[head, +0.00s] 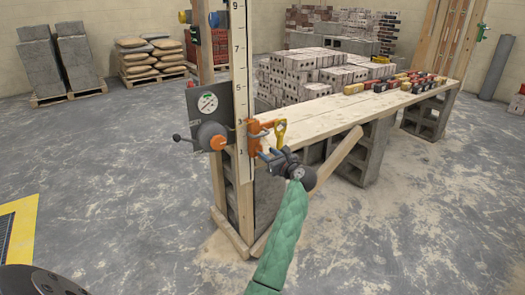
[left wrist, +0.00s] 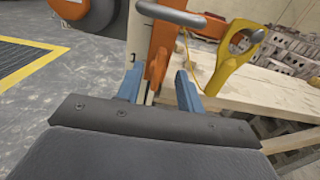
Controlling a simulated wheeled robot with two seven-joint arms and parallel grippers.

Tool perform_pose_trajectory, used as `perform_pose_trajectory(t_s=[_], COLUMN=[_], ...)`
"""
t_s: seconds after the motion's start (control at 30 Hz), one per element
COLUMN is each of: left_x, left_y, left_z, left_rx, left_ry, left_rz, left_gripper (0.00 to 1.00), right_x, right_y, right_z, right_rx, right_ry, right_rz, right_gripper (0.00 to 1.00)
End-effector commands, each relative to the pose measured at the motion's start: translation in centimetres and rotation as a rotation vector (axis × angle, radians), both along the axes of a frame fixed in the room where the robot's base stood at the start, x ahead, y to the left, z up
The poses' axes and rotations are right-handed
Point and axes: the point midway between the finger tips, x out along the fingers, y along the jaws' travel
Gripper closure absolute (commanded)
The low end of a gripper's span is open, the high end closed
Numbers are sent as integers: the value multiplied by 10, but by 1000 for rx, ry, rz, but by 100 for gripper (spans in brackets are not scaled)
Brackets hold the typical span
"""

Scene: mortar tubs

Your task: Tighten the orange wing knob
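The orange wing knob (left wrist: 162,45) seems to be the upright orange piece beyond my left fingers in the left wrist view. In the head view an orange clamp (head: 254,131) sits on the white numbered staff (head: 239,70), near the mark 3. My left gripper (head: 266,154) is just below and in front of this clamp. Its blue fingers (left wrist: 157,74) are apart, with the orange piece showing between and beyond them. I cannot tell whether they touch it. The knob's lower part is partly hidden. My right gripper is not in view.
A yellow tool (left wrist: 232,55) hangs close to the right of the fingers. A plank bench (head: 330,108) on blocks extends right. The concrete floor in front is clear.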

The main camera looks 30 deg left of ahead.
Motion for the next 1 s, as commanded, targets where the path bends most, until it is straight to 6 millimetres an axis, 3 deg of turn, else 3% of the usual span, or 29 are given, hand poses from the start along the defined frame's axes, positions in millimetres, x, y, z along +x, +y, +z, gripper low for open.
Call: perform_pose_trajectory(t_s=[0.3, 0.67, 0.7, 0.9, 1.0], left_x=[14, 17, 17, 17, 16], left_y=[34, 39, 39, 39, 39], left_z=[0, 0, 0, 0, 0], left_rx=[2, 0, 0, 0, 0], left_ry=[0, 1, 1, 1, 1], left_rz=[0, -1, -1, -1, -1], left_gripper=[63, 63, 65, 100, 100], right_x=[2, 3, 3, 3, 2], right_y=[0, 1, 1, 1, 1], right_z=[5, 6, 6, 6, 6], right_rx=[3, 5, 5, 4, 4], right_ry=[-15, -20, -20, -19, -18], right_rz=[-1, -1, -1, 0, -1], right_gripper=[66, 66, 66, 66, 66])
